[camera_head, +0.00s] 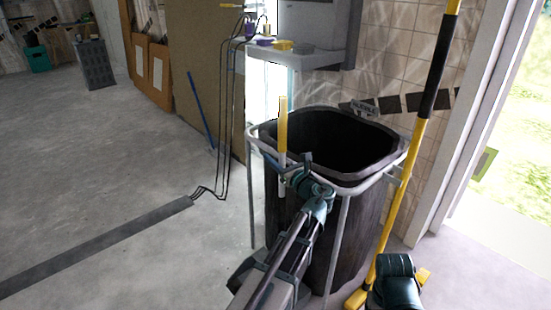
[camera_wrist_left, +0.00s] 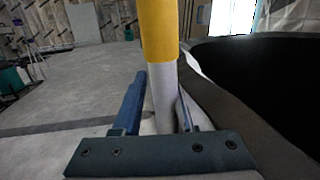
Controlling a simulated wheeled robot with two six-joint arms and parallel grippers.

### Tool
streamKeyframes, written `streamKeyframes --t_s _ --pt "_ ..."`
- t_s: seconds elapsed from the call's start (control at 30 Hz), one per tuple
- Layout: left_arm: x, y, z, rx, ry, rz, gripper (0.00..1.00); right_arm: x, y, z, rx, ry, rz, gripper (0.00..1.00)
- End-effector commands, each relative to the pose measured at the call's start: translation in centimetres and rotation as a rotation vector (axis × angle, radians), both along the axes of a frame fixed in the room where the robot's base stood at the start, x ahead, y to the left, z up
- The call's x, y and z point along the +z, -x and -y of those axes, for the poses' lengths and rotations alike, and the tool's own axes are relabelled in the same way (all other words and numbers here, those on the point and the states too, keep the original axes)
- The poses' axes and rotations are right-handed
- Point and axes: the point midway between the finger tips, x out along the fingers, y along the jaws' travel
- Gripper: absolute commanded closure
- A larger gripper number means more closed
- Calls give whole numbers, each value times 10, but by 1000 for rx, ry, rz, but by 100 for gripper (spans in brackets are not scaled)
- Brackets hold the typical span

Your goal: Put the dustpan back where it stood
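The dustpan's upright handle (camera_head: 283,125), yellow above and white below, stands at the left front rim of the black bin. It also shows in the left wrist view (camera_wrist_left: 162,45). My left gripper (camera_head: 281,168) reaches up from below to the white part. The pan itself is hidden. A dark part of my right arm or gripper (camera_head: 397,283) shows at the bottom right; its fingertips cannot be made out.
The black-lined bin (camera_head: 350,225) stands in a grey tube frame close to my left gripper. A yellow broom pole (camera_head: 393,215) leans right of it by the tiled wall (camera_head: 385,85). A black cable cover (camera_head: 100,245) crosses the floor. Open floor lies to the left.

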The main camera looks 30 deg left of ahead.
Motion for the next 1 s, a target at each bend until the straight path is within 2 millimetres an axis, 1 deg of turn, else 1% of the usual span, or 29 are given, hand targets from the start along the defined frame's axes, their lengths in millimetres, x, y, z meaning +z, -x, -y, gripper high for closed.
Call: streamKeyframes --t_s 0.13,0.23,0.37,0.5,0.7,0.8,1.0 --pt "0 2 2 0 -1 1 59 0 0 0 0 0 0 30" --pt "-1 8 11 -1 -1 0 59 -1 0 0 0 0 0 30" --pt "-2 20 32 -3 -1 0 59 -3 0 0 -1 0 0 30" --pt "-4 35 58 -4 -1 -1 59 -4 0 0 -1 0 0 30" --pt "-6 52 87 -2 -1 0 59 -6 0 0 -1 0 0 30" --pt "-6 56 96 -2 -1 0 59 -6 0 0 -2 0 0 30" --pt "-6 60 104 -1 -1 0 59 -6 0 0 -2 0 0 30"
